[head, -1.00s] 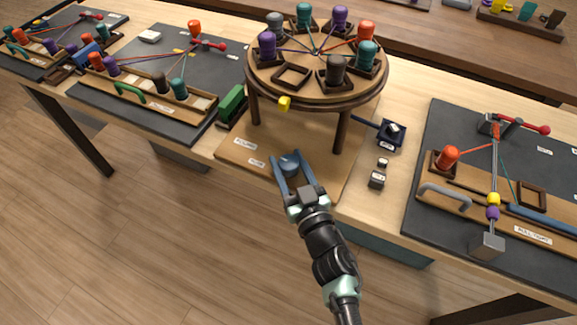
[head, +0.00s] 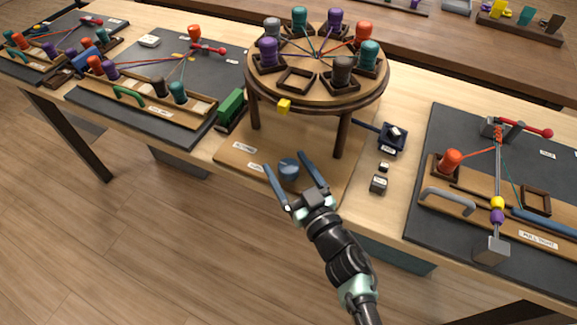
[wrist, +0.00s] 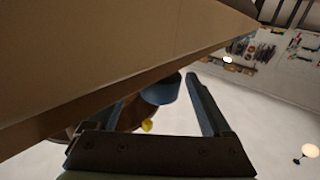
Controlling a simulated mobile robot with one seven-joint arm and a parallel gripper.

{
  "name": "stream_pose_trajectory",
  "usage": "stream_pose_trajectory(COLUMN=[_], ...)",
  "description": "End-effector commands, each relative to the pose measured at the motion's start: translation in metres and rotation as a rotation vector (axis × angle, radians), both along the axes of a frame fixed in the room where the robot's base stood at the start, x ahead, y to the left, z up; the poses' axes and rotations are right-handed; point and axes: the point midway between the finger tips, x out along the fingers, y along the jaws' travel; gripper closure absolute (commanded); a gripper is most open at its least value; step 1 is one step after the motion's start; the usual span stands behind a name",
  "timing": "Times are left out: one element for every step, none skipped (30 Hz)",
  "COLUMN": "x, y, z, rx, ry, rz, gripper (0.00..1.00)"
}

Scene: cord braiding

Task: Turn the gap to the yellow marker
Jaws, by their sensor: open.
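A round wooden turntable (head: 262,87) on legs carries several coloured bobbins in square holders. Its gap, an empty square holder (head: 296,80), is at the front left of the top. The yellow marker (head: 284,106) is at the front rim, just in front of the gap and slightly left of it; it also shows in the wrist view (wrist: 147,126). A blue knob (head: 289,170) stands on the base board below. My gripper (head: 286,163) is open, with a finger on either side of the knob and apart from it. The wrist view also shows the knob (wrist: 160,90) between the fingers.
A green block (head: 231,108) lies left of the turntable. A dark blue block (head: 392,137) and small grey weights (head: 379,184) lie right of it. Dark mats with cord boards are on both sides. The floor in front is clear.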

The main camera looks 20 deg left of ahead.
Motion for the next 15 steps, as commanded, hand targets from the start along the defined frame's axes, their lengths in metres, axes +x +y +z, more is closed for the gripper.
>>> stream_pose_trajectory(x=[0.000,0.000,0.000,-0.001,-0.002,-0.003,-0.005,-0.006,-0.010,-0.012,-0.015,-0.019,-0.022,-0.026,-0.031], y=[0.000,0.000,-0.001,-0.002,-0.003,-0.005,-0.007,-0.010,-0.014,-0.017,-0.020,-0.025,-0.030,-0.034,-0.039], z=[0.000,0.001,0.001,0.001,0.001,0.001,0.002,0.002,0.001,0.002,0.002,0.002,0.001,0.002,0.002], rx=[0.001,0.001,0.001,0.001,0.002,0.001,0.001,0.001,0.000,0.000,0.001,0.001,-0.001,-0.001,-0.001], ry=[-0.001,-0.001,-0.001,-0.001,-0.001,-0.002,-0.002,-0.002,-0.001,-0.001,-0.001,-0.001,-0.001,-0.002,-0.002], rz=[0.000,0.000,0.000,0.000,-0.001,-0.001,-0.001,-0.002,-0.002,-0.004,-0.003,-0.005,-0.005,-0.004,-0.004], gripper=[0.16,0.16,0.16,0.16,0.16,0.16,0.16,0.16,0.16,0.16,0.16,0.16,0.16,0.16,0.16])
